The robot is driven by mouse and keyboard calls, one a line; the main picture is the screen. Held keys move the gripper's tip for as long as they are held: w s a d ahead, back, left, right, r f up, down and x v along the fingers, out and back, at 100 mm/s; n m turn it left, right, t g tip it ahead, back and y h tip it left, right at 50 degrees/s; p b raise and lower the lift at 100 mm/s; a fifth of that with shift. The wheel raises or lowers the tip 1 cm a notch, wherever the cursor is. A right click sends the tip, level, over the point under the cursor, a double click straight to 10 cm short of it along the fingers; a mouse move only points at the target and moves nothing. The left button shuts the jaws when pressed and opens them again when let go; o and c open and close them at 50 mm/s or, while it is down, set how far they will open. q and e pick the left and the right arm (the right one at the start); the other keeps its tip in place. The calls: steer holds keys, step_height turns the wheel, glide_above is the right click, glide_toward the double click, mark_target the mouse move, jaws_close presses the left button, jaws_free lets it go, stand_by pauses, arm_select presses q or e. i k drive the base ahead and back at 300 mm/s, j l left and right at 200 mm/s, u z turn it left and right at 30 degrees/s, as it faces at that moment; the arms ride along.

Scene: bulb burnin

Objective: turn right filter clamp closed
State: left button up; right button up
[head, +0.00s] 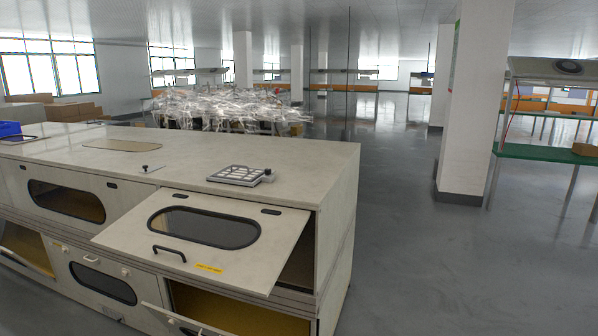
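A pale cabinet (310,165) fills the left and front of the head view. On its top lies a light, flat, gridded filter frame (238,174). A small grey piece with a dark part (268,176) sits at the frame's right end; it may be the right filter clamp, but it is too small to tell whether it is turned open or closed. A small dark knob (145,168) stands on the top further left. Neither of my grippers is in view.
The cabinet's upper right door (265,255) is tilted outward, with a black handle (169,253). Lower doors also hang partly open. A blue bin (10,129) stands at the far left. A pillar (470,100) and green-shelved rack (545,153) stand right. Open floor (430,260) lies between.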

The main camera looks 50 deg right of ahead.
mark_target(268, 172)
steer(key=z, duration=1.3)
steer(key=i+l, duration=0.2)
